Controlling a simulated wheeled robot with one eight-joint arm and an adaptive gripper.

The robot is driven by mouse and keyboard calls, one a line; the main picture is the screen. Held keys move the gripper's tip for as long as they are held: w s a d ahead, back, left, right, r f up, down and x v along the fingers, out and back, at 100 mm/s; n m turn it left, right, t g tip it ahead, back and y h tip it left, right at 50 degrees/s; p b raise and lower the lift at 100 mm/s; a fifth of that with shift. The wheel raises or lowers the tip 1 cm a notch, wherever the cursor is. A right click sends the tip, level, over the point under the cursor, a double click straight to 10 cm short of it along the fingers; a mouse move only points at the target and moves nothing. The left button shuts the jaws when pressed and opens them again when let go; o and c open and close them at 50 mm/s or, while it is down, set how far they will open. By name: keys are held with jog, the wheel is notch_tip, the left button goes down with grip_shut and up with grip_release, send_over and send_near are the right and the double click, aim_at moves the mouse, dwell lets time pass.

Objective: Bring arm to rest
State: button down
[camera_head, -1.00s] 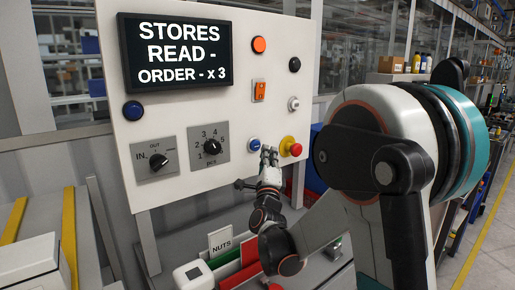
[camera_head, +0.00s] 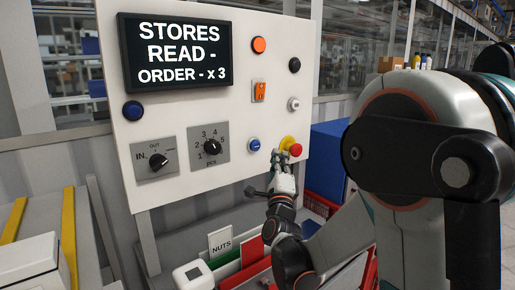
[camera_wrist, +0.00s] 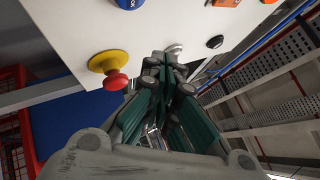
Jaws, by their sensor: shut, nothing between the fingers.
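My gripper (camera_head: 280,156) is shut and empty in front of the lower right part of the white control panel (camera_head: 200,85). In the head view its tip is just left of the red mushroom button (camera_head: 296,150) on its yellow base and below the blue button (camera_head: 254,145). In the wrist view the closed fingers (camera_wrist: 166,62) point toward the panel, with the red button (camera_wrist: 116,80) to their left. Whether the fingertips touch the panel cannot be told.
The panel carries a display (camera_head: 175,52), a rotary knob (camera_head: 211,147), a selector (camera_head: 158,161) and an orange switch (camera_head: 259,91). Below are a NUTS bin card (camera_head: 221,243) and a white box (camera_head: 193,275). A blue container (camera_head: 328,158) stands at right.

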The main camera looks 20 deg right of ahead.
dwell(0.3)
jog(key=s+a+f+n+g+y, duration=0.2)
jog(key=s+a+n+g+y, duration=0.15)
jog(key=a+n+y, duration=0.35)
jog(key=s+a+f+n+g+y, duration=0.2)
jog(key=s+a+n, duration=0.3)
jog(key=n, duration=0.3)
jog(key=s+a+f+n+g, duration=0.1)
jog(key=s+f+n+g, duration=0.3)
jog(key=s, duration=0.7)
jog(key=s+a+f+n+g, duration=0.1)
jog(key=s+f+n+g, duration=0.3)
jog(key=s+f+n, duration=0.3)
jog(key=s+f, duration=0.1)
jog(key=s, duration=0.4)
jog(key=shift+s+f, duration=0.15)
